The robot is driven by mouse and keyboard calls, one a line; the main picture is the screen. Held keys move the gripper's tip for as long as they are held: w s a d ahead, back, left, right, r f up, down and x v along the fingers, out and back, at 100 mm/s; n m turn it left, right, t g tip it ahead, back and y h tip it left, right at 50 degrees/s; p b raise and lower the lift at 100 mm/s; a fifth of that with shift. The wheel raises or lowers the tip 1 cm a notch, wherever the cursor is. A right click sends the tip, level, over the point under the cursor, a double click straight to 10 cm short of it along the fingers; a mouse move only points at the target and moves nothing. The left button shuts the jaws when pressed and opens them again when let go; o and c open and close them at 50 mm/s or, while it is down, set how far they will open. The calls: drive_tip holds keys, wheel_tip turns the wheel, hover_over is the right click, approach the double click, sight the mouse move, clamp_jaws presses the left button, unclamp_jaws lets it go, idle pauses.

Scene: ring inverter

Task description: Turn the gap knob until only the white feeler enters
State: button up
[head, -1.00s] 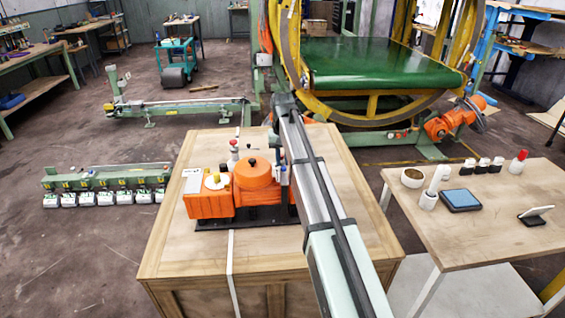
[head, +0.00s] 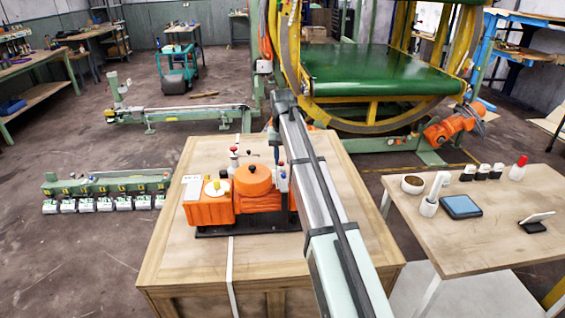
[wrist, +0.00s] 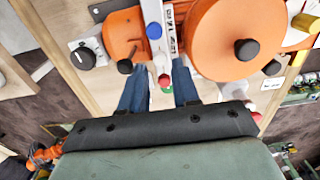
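An orange machine (head: 215,213) with a round orange drum (head: 252,180) stands on a wooden crate. In the wrist view, a black knob (wrist: 85,57) sits on a white marked plate at the left. Another black knob (wrist: 247,50) is on the drum (wrist: 225,30). A white bar with lettering lies between them, with a blue cap (wrist: 154,30) and a red cap (wrist: 163,80). My gripper (wrist: 159,70) is open, its two blue fingers apart on either side of the red cap, with no visible contact. In the head view my arm hides most of the gripper. I cannot tell which part is the white feeler.
A table (head: 460,255) at the right holds a bowl (head: 412,184), a blue pad (head: 461,206) and several small bottles. A large yellow ring machine (head: 290,60) stands behind.

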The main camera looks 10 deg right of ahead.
sight(282, 168)
wheel_tip(282, 168, up, 12)
drive_tip(key=shift+f, duration=0.15)
drive_tip(key=shift+a, duration=0.1)
idle(0.4)
